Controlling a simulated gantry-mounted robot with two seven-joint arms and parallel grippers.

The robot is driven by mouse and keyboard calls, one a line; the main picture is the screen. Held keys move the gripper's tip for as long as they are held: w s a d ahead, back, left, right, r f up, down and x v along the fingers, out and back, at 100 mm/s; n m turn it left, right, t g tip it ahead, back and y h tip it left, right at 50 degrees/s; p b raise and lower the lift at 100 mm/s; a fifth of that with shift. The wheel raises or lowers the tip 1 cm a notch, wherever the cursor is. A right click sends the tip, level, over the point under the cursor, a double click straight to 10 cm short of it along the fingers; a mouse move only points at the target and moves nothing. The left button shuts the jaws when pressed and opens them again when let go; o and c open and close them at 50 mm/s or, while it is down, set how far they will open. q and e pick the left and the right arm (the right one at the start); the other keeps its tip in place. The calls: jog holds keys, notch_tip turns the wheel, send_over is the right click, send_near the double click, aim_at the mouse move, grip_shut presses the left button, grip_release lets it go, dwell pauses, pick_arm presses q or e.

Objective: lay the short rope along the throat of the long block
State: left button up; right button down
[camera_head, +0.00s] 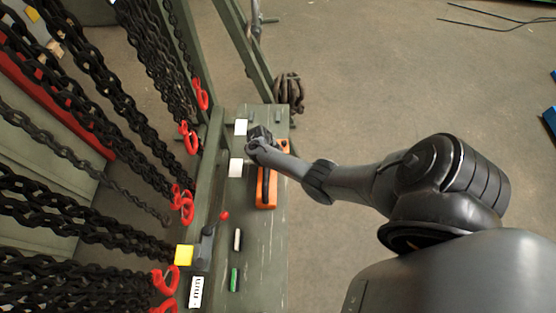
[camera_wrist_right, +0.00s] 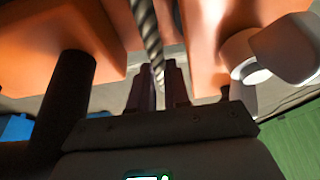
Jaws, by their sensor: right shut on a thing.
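An orange block (camera_head: 266,192), which looks like the long block, lies on the green bench with a dark strip along it. My right gripper (camera_head: 260,141) is over its far end and hides part of it. In the right wrist view, orange bodies (camera_wrist_right: 60,35) stand on both sides of a gap. A grey twisted rope (camera_wrist_right: 148,35) runs down this gap to my right gripper (camera_wrist_right: 161,85), whose narrow fingers are shut on it. I cannot tell whether the rope touches the gap's walls. The rope cannot be made out in the head view. My left gripper is not in view.
The narrow green bench (camera_head: 265,260) carries white cards (camera_head: 236,168), a red ball (camera_head: 224,215), a green marker (camera_head: 234,278) and a yellow box (camera_head: 184,254). Black chains with red hooks (camera_head: 188,140) hang to the left. Open floor lies right of the bench.

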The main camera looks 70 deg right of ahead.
jog(key=shift+f+b, duration=0.55)
jog(key=shift+f, duration=0.05)
jog(key=c, duration=1)
grip_release()
jog(key=shift+r, duration=0.15)
